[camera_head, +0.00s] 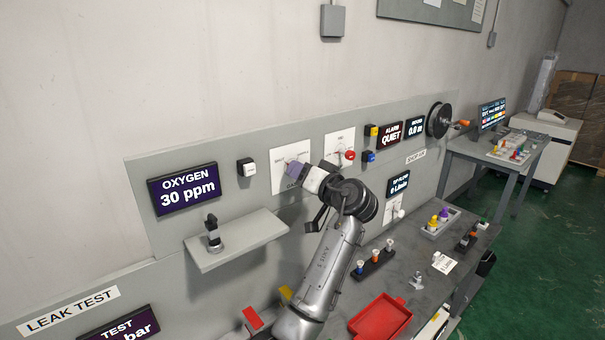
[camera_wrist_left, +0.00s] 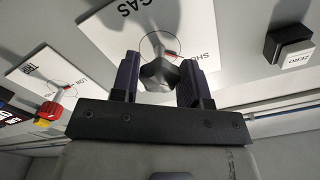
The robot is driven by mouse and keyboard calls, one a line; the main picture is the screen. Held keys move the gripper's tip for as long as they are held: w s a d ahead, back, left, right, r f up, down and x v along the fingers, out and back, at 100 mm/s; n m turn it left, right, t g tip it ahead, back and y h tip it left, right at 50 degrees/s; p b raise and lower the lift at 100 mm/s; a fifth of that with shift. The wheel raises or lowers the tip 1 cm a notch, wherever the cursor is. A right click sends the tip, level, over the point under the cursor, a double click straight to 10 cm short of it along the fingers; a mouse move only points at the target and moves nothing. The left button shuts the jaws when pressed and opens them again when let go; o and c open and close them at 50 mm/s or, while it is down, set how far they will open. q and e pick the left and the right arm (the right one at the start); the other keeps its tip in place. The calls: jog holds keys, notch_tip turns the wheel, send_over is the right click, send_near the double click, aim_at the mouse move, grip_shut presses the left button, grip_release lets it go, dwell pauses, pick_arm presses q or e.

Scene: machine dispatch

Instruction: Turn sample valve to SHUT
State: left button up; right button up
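A dark, lobed valve knob (camera_wrist_left: 160,76) sits on a white plate (camera_wrist_left: 180,22) in the left wrist view. The plate's lettering partly reads "GAS" and "SHO", and a small red mark shows beside the knob. My left gripper (camera_wrist_left: 164,75) has its two dark fingers on either side of this knob. They look very near it, but I cannot tell whether they press on it. In the head view my left gripper (camera_head: 296,168) is at the plate (camera_head: 279,156) and hides the knob. I cannot read a SHUT mark. My right gripper is in neither view.
A second white plate with a red knob (camera_head: 350,155) is just right of the gripper. A white button (camera_head: 246,167) and the oxygen display (camera_head: 184,189) are to its left. A shelf (camera_head: 240,239) juts out below. The bench holds a red tray (camera_head: 381,317).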

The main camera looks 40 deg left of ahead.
pick_arm(q)
jog(key=o, duration=0.3)
jog(key=shift+o, duration=0.2)
jog(key=v, duration=1.3)
jog(key=shift+d+b, duration=0.4)
jog(key=shift+b, duration=0.05)
